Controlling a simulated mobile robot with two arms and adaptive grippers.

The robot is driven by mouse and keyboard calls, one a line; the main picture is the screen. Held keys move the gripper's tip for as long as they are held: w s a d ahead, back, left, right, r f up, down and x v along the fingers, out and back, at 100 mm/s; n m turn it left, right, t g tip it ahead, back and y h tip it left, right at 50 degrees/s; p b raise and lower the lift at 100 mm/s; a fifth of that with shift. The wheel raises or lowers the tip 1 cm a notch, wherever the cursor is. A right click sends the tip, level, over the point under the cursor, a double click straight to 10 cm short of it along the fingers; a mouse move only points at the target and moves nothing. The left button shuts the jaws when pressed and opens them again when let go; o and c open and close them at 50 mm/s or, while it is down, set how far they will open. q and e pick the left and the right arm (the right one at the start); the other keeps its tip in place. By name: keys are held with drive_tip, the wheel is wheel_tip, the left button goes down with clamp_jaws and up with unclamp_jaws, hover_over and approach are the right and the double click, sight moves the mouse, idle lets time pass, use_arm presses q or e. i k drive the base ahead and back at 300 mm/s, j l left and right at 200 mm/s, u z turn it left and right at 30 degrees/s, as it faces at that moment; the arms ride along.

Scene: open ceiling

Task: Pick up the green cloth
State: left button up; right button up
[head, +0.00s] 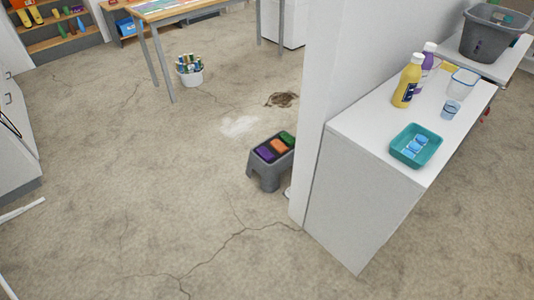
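The stool stands on the floor, close to the left side of a white wall end. Neither of my grippers shows in the head view.
A white wall (325,110) and a white counter (350,205) with bottles and a teal tray (398,148) stand right of the stool. A white bucket (190,77) and a table (178,12) are further back. The cracked floor left and in front is mostly clear.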

sight(285, 137)
drive_tip(key=i+j+z, duration=0.25)
drive_tip(key=i+j, duration=0.15)
drive_tip(key=i, duration=0.3)
drive_tip(key=i+j+z, duration=0.25)
drive_tip(key=i+j, duration=0.3)
drive_tip(key=i+j+z, duration=0.25)
drive_tip(key=i+j, duration=0.45)
drive_tip(key=i+j+z, duration=0.25)
drive_tip(key=i+j, duration=0.35)
drive_tip(key=j, duration=0.15)
drive_tip(key=k, duration=0.2)
drive_tip(key=j+z, duration=0.05)
drive_tip(key=j, duration=0.05)
